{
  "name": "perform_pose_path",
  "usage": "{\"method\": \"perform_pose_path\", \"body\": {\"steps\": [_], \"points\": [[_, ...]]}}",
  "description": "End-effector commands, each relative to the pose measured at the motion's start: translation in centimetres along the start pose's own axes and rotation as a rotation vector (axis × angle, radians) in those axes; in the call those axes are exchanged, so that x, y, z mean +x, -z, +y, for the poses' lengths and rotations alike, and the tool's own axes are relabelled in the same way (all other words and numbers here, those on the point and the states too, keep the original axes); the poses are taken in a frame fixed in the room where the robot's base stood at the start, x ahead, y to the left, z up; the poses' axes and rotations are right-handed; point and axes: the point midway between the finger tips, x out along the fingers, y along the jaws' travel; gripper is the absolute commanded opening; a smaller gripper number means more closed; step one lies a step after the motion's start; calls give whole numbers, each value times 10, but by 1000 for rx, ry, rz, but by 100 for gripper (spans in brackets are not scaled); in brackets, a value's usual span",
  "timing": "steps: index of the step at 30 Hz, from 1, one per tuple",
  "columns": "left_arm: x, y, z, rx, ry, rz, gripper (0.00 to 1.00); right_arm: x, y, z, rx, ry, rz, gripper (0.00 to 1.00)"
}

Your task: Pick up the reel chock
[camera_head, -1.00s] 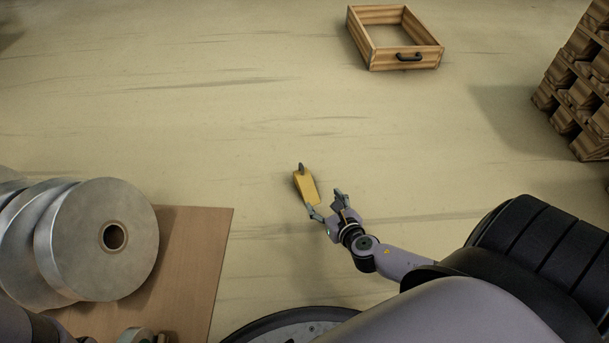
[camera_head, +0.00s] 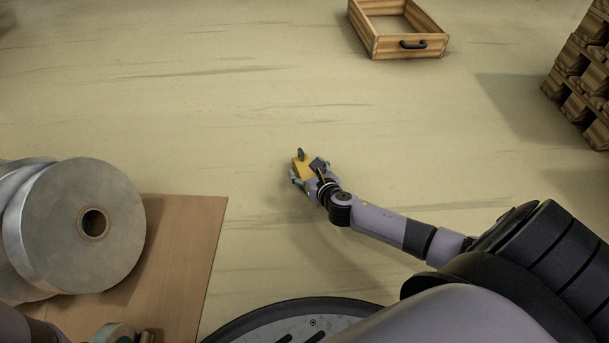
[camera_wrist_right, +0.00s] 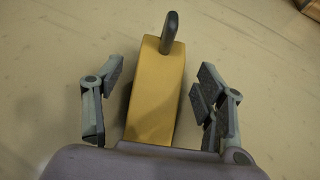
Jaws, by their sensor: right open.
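The reel chock is a yellow block (camera_head: 301,165) with a dark handle at its far end, lying on the floor near the middle of the head view. In the right wrist view the yellow chock (camera_wrist_right: 156,95) lies between the two open fingers, its handle pointing away. My right gripper (camera_head: 307,172) is open around the chock's near part. In the right wrist view the right gripper's fingers (camera_wrist_right: 158,98) stand on either side with a gap at each side, so they do not grip it. My left gripper is not clearly in view.
Large grey metal reels (camera_head: 75,228) stand by a brown board (camera_head: 185,250) at the lower left. A wooden tray with a black handle (camera_head: 408,46) lies at the top right. Stacked wooden pallets (camera_head: 582,88) stand at the right edge. The floor around the chock is clear.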

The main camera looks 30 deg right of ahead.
Motion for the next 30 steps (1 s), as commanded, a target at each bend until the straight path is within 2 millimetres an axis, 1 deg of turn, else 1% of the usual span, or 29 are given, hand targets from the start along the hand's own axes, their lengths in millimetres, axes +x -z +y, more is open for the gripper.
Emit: {"method": "perform_pose_path", "body": {"steps": [1, 8, 30], "points": [[-2, 0, 0, 0, 0, -1, 40, 2, 0, 0, 0, 0, -1, 65], [-1, 0, 0, 0, 0, -1, 40, 2, -1, 0, 0, 0, 0, 64], [-1, 0, 0, 1, 0, -2, 40, 2, 0, 0, 1, 0, 0, 15]]}}
